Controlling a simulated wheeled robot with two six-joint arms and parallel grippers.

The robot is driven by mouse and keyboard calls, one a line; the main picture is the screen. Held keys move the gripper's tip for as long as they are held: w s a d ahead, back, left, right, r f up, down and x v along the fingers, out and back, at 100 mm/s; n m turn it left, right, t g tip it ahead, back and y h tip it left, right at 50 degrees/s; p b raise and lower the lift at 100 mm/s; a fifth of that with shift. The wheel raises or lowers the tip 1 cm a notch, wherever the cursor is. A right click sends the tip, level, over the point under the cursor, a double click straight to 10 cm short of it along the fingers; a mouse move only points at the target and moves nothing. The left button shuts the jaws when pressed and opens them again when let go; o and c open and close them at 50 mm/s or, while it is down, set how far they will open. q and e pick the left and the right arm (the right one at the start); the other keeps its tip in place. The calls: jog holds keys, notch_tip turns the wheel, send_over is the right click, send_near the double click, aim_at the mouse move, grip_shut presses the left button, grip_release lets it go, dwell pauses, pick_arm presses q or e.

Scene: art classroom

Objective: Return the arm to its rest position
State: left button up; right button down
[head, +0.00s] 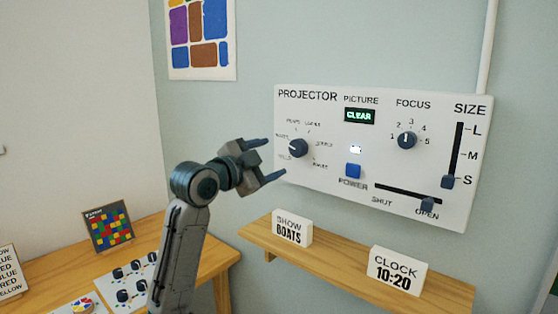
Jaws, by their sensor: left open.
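My left arm rises from the bottom left in the head view, and its gripper (268,161) is open and empty. The gripper hangs in front of the left edge of the white projector panel (430,172), close to the picture knob (298,148). I cannot tell whether a fingertip touches the panel. The display on the panel reads CLEAR (360,115). The focus knob (407,140), blue power button (353,171), size slider (450,182) near S and shutter slider (428,204) near OPEN show clearly. My right gripper is out of view.
A wooden table (60,263) at lower left carries a colored grid card (108,226) and a board with knobs (128,283).

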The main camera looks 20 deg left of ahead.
pick_arm(q)
jog(key=shift+s, duration=0.3)
